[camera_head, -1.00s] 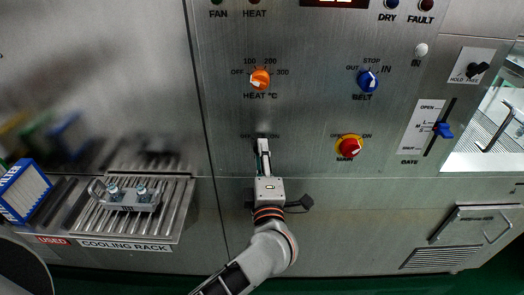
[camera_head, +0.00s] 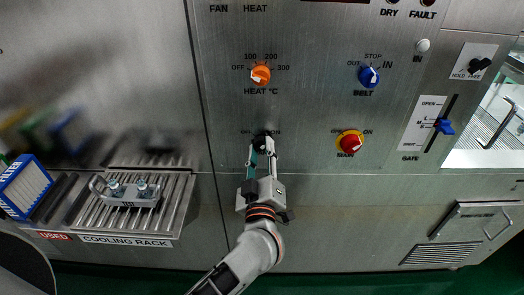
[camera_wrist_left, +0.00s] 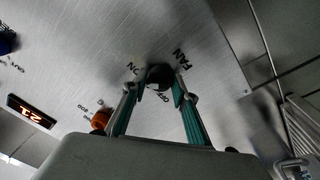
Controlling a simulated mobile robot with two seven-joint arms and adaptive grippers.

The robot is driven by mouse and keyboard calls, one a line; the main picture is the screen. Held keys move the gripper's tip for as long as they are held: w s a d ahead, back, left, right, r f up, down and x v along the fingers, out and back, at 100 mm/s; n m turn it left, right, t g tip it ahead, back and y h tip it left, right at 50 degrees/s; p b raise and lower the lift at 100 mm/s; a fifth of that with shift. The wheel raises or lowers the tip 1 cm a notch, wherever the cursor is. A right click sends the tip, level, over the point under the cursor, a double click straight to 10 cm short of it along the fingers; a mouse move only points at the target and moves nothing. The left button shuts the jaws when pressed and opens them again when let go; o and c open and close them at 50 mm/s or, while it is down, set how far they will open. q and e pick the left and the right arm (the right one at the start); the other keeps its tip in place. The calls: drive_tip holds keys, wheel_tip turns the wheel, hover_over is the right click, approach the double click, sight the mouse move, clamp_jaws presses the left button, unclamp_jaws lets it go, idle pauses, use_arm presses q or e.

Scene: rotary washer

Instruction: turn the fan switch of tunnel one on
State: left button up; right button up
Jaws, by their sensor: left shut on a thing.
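The fan switch (camera_head: 262,134) is a black rotary knob low on the steel panel, left of the red main switch. In the left wrist view the black knob (camera_wrist_left: 160,74) sits between the labels ON, OFF and FAN. My left gripper (camera_head: 262,148) reaches up to it from below and is shut on the knob. In the left wrist view its two green-padded fingers (camera_wrist_left: 158,92) lie on either side of the knob. The fingers hide part of the knob and its labels in the head view, so its pointer is unclear. My right gripper is not in view.
The orange heat knob (camera_head: 260,76) is above the fan switch. The blue belt knob (camera_head: 369,77) and red main switch (camera_head: 350,143) are to the right, with the blue gate slider (camera_head: 444,127) beyond. A cooling rack (camera_head: 170,215) holding a metal part stands lower left.

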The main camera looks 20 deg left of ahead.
use_arm(q)
drive_tip(key=shift+a+f+m, duration=0.15)
drive_tip(key=shift+m, duration=0.25)
drive_tip(key=o, duration=1.1)
drive_tip(key=shift+c, duration=0.2)
drive_tip(key=shift+s, duration=0.1)
drive_tip(key=v, duration=1.1)
drive_tip(key=shift+s, duration=0.35)
